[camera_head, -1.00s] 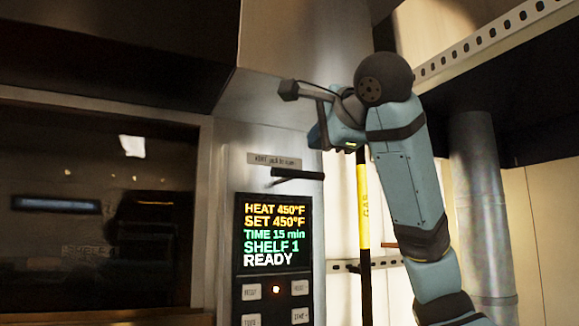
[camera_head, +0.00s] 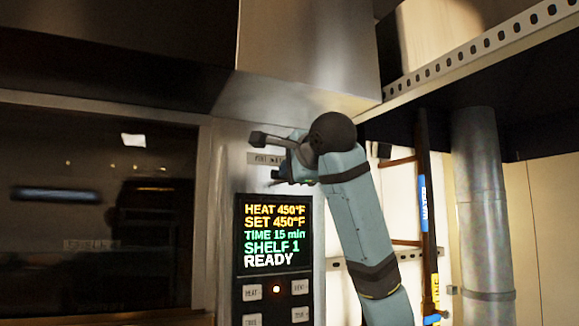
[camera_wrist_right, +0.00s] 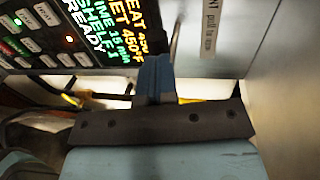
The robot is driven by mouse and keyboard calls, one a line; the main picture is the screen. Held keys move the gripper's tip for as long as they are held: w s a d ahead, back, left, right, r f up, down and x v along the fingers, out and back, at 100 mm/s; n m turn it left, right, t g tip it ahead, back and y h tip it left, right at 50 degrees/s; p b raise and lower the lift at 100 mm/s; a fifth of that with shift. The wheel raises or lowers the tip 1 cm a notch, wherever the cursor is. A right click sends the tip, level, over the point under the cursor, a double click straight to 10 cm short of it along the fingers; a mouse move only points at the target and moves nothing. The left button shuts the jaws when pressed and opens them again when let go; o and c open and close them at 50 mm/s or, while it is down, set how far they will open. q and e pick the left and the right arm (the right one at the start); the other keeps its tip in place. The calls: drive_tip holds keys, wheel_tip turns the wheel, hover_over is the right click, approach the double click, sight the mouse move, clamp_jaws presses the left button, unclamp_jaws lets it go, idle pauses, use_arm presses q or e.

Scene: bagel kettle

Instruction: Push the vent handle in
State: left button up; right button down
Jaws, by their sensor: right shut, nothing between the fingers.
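The vent handle (camera_head: 275,174) is a dark rod on the metal panel, just under the vent label (camera_head: 262,158). In the head view only its left end shows; my right gripper and wrist hide the rest. My right gripper (camera_head: 290,174) is shut and empty, in front of the handle. In the right wrist view, the closed blue fingers (camera_wrist_right: 155,75) point at the panel, and a thin dark rod (camera_wrist_right: 177,38), likely the handle, shows just right of them. I cannot tell whether they touch. My left gripper is not in view.
The lit control display (camera_head: 272,232) with buttons is just below the handle. A dark oven window (camera_head: 95,220) lies to the left. A metal hood (camera_head: 300,60) overhangs above.

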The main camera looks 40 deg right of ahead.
drive_tip(key=shift+a, duration=0.1)
drive_tip(key=x, duration=0.2)
drive_tip(key=r+x, duration=0.1)
drive_tip(key=x, duration=0.2)
drive_tip(key=p+x, duration=0.1)
drive_tip(key=x, duration=0.1)
drive_tip(key=shift+w+r, duration=0.2)
drive_tip(key=shift+w, duration=0.25)
drive_tip(key=shift+s+r, duration=0.15)
drive_tip(key=shift+s, duration=0.05)
drive_tip(key=shift+w, duration=0.1)
